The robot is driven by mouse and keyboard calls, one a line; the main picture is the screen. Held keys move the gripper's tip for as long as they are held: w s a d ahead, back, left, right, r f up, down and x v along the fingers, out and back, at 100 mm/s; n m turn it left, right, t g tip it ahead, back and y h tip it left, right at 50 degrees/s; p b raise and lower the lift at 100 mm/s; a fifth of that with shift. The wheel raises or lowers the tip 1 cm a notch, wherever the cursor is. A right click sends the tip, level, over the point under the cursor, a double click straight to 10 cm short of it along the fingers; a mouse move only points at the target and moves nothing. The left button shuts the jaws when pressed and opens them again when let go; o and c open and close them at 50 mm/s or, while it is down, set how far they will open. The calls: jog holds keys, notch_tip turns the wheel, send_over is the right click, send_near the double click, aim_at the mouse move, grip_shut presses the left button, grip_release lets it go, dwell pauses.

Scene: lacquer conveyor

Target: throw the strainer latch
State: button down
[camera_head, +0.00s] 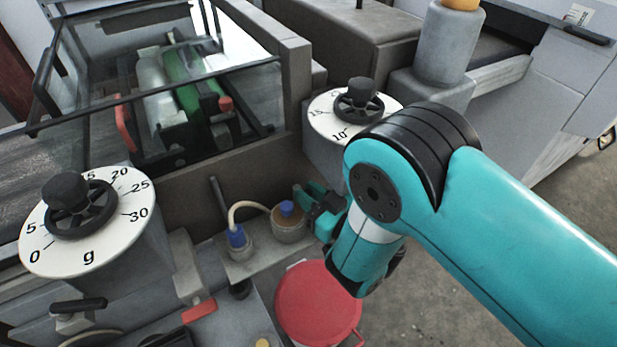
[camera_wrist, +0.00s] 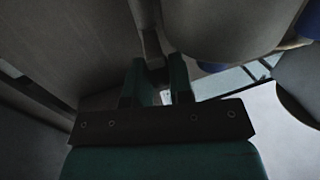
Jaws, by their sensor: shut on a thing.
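My gripper (camera_head: 304,199) is in the head view beside the right side of a small grey strainer pot (camera_head: 288,231) with a blue cap. In the wrist view my gripper (camera_wrist: 158,82) has its two teal fingers close together around the lower end of a narrow grey bar, which I take to be the strainer latch (camera_wrist: 150,38). The bar runs up from between the fingers, beside the large rounded pot (camera_wrist: 225,25). In the head view the latch is hidden behind my fingers and wrist, so its angle is unclear there.
A blue-capped fitting (camera_head: 237,240) with a pale hose stands left of the pot, near a dark upright lever (camera_head: 217,196). A red-lidded bucket (camera_head: 318,305) is below. A dial (camera_head: 345,120) stands close above my gripper. Open floor (camera_head: 440,280) lies right.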

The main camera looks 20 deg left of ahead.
jog(key=r+g+p, duration=0.1)
jog(key=p, duration=0.2)
jog(key=shift+w+d+n, duration=0.15)
jog(key=shift+n, duration=0.25)
jog(key=shift+d+f+g+y+p, duration=0.1)
jog(key=shift+g+y+p, duration=0.2)
jog(key=shift+g+y, duration=0.1)
jog(key=shift+d+f+n+g+p, duration=0.2)
jog(key=shift+f+n+g+p, duration=0.1)
jog(key=shift+f+n+g, duration=0.2)
jog(key=c, duration=1.3)
grip_release()
